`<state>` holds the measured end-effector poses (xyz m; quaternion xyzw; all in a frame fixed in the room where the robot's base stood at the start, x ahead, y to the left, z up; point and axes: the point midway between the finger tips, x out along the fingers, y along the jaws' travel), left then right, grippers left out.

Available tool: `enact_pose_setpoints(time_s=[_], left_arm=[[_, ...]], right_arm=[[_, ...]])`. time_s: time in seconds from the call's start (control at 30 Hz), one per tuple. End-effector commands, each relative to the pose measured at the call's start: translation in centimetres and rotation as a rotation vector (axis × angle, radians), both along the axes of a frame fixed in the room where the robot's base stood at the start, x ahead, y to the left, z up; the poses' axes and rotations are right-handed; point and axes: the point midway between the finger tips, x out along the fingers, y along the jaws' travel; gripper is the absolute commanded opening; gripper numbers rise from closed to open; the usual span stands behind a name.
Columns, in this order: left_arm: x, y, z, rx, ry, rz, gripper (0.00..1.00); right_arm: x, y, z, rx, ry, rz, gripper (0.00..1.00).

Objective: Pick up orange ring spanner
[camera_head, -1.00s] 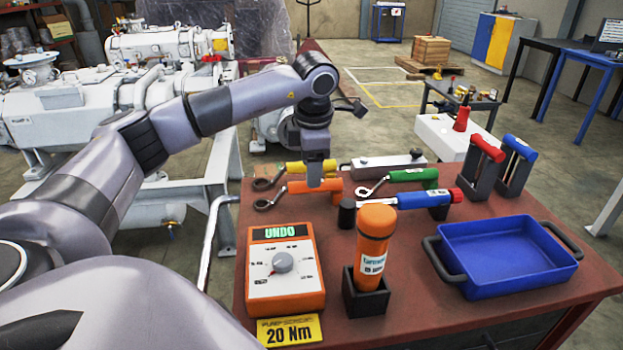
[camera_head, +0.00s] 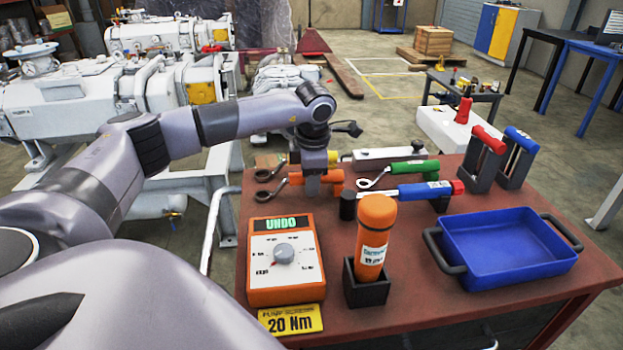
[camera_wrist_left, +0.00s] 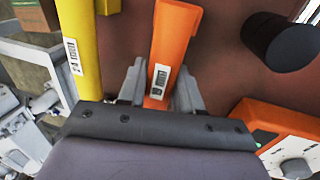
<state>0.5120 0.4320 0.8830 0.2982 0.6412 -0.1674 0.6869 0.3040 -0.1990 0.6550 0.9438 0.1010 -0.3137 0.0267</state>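The orange ring spanner (camera_head: 333,177) lies at the back left of the red-brown table, its dark ring end pointing left in the head view. Its orange handle (camera_wrist_left: 175,40) runs between my left gripper's fingers in the wrist view, with a white label near the fingers. My left gripper (camera_head: 313,187) points down over the handle; in the wrist view its two grey fingers (camera_wrist_left: 160,88) stand on either side of it, open, with little room. Whether they touch it is hard to see. My right gripper is not in view.
A yellow spanner handle (camera_wrist_left: 82,45) lies close beside the left finger. A black cylinder (camera_head: 347,206), a green spanner (camera_head: 412,167) and a blue-handled tool (camera_head: 415,191) are nearby. An orange meter (camera_head: 284,285), an orange bottle (camera_head: 375,235) and a blue tray (camera_head: 508,250) stand in front.

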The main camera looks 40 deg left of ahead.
Motion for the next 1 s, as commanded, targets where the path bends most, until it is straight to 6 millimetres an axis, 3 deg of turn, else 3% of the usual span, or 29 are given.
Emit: enact_pose_setpoints(time_s=[0.07, 0.37, 0.57, 0.77, 1.0], left_arm=[[0.0, 0.0, 0.0, 0.000, 0.000, 0.000, 0.00], [0.0, 0.0, 0.2, 0.000, -0.002, 0.000, 0.00], [0.1, 0.0, 1.4, 0.000, -0.004, 0.000, 0.00], [0.2, 0.0, 5.2, -0.001, -0.008, 0.001, 0.00], [0.1, -0.1, 12.3, -0.002, -0.009, 0.000, 0.00]], right_arm=[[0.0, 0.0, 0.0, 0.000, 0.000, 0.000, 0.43], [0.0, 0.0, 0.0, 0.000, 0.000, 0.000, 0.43], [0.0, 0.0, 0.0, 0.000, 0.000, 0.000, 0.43], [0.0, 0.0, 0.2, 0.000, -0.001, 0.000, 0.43], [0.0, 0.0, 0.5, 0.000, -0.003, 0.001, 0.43]])
